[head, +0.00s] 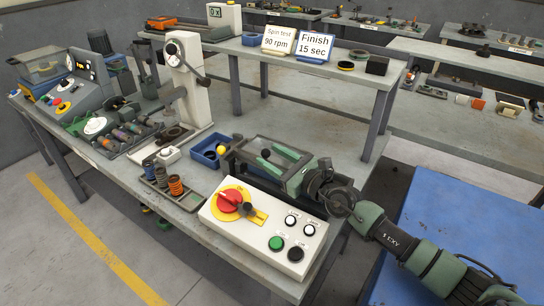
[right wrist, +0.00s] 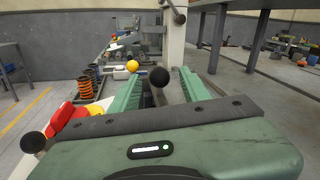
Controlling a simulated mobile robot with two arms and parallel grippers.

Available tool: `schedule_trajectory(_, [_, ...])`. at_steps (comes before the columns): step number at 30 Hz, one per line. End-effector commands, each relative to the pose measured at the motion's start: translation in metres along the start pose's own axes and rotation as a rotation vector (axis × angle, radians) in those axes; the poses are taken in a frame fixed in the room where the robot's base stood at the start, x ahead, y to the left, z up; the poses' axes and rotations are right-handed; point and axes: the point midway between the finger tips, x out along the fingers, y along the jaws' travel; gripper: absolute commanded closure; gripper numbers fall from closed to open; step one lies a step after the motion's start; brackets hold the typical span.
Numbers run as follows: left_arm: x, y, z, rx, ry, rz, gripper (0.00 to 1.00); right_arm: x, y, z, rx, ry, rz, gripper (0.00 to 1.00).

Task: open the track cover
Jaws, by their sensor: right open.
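My right gripper (head: 276,160) reaches in from the lower right, above the dark fixture behind the control box. Its green ridged fingers are apart. In the right wrist view, a black ball knob (right wrist: 159,75) shows between the fingers, with a gap on each side. The knob also shows in the head view (head: 265,153). The dark fixture under the knob is largely hidden by my gripper, so I cannot tell the track cover's outline or whether it is raised. A smoky clear lid (head: 44,66) stands on a unit at the far left. My left gripper is not in view.
The control box (head: 262,231) with a red rotary switch (head: 230,199) stands close in front of my gripper. A raised shelf (head: 300,62) runs behind.

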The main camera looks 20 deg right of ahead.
Motion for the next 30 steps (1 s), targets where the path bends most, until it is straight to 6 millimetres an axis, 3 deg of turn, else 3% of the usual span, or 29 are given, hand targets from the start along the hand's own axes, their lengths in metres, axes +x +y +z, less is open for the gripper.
schedule_trajectory(3, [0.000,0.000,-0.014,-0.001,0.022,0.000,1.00,0.003,0.000,0.000,0.000,0.000,0.000,0.54])
schedule_trajectory(8, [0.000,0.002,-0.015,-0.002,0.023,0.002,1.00,0.003,0.000,0.000,0.000,0.000,0.000,0.54])
schedule_trajectory(13, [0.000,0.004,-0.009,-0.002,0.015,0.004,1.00,0.003,0.000,0.000,0.000,0.000,0.000,0.95])
schedule_trajectory(14, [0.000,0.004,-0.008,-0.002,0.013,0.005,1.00,0.003,0.000,0.000,0.000,0.000,0.000,1.00])
schedule_trajectory(30, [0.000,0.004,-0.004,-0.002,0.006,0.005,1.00,0.002,0.000,0.000,0.000,0.000,0.000,1.00])
